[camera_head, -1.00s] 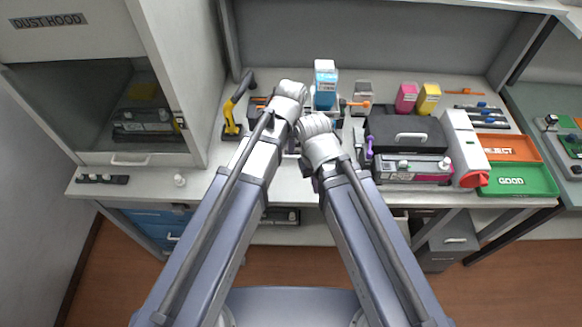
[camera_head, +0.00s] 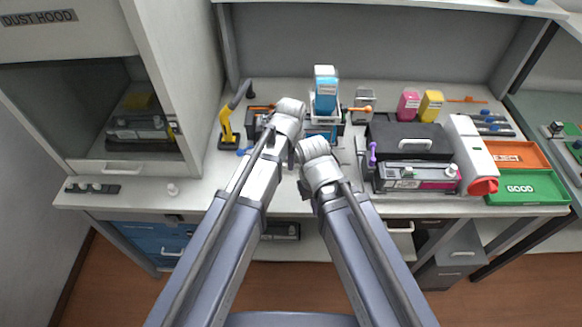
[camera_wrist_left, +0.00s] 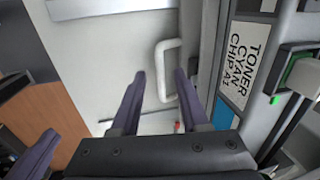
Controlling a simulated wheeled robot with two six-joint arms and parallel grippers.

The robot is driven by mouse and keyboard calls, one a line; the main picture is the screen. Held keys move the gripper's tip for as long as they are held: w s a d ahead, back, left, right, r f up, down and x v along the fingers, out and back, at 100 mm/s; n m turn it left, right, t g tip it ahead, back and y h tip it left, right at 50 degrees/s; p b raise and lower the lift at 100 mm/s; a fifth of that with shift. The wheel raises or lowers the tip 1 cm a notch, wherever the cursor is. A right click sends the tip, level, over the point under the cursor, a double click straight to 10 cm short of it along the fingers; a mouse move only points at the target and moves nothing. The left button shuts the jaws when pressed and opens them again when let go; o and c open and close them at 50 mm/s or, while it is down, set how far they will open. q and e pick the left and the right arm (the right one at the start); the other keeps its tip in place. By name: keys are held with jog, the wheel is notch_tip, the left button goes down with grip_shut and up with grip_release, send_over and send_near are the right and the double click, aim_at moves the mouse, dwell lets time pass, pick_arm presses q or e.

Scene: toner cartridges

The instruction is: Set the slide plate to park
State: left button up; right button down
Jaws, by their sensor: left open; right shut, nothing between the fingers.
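I cannot tell for sure which part is the slide plate. A pale flat panel (camera_wrist_left: 120,45) with a white loop handle (camera_wrist_left: 166,72) shows in the left wrist view. My left gripper (camera_wrist_left: 160,76) is open, its two purple fingers apart and pointing toward the handle, nothing held. A cartridge labelled TONER CYAN CHIP A1 (camera_wrist_left: 243,62) lies right of the fingers. In the head view a blue bottle (camera_head: 325,82) stands in a fixture behind my wrists. My right gripper (camera_head: 316,142) is shut and empty, mostly hidden by its own wrist. Contact with the fixture cannot be seen.
A black case (camera_head: 408,135) and a cartridge with a magenta label (camera_head: 416,177) stand right of my arms. Beyond are orange (camera_head: 515,155) and green (camera_head: 527,188) trays. A yellow-black tool (camera_head: 228,125) and the dust hood (camera_head: 120,120) are left.

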pick_arm(q)
jog(key=shift+w+f+b, duration=0.2)
jog(key=shift+f+b, duration=0.4)
jog(key=shift+f, duration=0.45)
jog(key=shift+r, duration=0.1)
jog(key=shift+c, duration=0.3)
grip_shut()
